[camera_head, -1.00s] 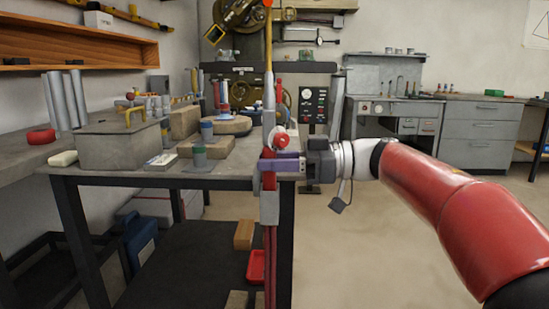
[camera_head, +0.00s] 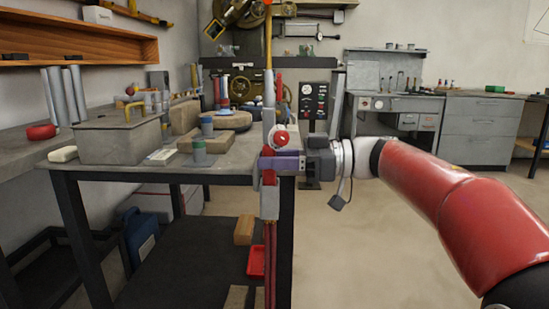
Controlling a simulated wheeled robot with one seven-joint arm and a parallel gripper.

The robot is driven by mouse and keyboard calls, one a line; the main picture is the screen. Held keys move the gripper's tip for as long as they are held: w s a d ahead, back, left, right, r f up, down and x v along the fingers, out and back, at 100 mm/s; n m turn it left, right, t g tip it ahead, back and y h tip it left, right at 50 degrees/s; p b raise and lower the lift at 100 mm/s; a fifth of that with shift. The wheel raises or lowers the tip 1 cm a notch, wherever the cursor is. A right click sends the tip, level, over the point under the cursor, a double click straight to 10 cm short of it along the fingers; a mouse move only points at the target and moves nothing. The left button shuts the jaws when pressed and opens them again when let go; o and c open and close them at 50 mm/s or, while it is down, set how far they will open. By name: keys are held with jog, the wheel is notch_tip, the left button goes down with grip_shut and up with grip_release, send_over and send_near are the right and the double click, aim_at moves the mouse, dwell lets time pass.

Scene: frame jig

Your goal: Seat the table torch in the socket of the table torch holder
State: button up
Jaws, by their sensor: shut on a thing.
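My gripper (camera_head: 272,163) has purple-grey fingers and is shut on a tall upright thing that I take to be the table torch (camera_head: 270,205). It has a grey body with red parts, a round red-and-white piece (camera_head: 281,139) just above the fingers, and a thin yellow-orange rod rising to the top of the picture. Red lines run down below its body. It stands in front of the workbench's right end, so its distance from the bench is hard to judge. I cannot make out the table torch holder or its socket for certain.
A red tray (camera_head: 256,261) lies low under the bench. Open floor (camera_head: 400,240) lies to the right, before grey cabinets (camera_head: 484,132).

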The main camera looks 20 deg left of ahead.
jog(key=shift+f, duration=0.2)
dwell(0.3)
jog(key=o, duration=1.1)
jog(key=shift+o, duration=0.2)
jog(key=shift+f, duration=0.15)
jog(key=v, duration=0.8)
jog(key=shift+p, duration=0.45)
jog(key=shift+a, duration=0.1)
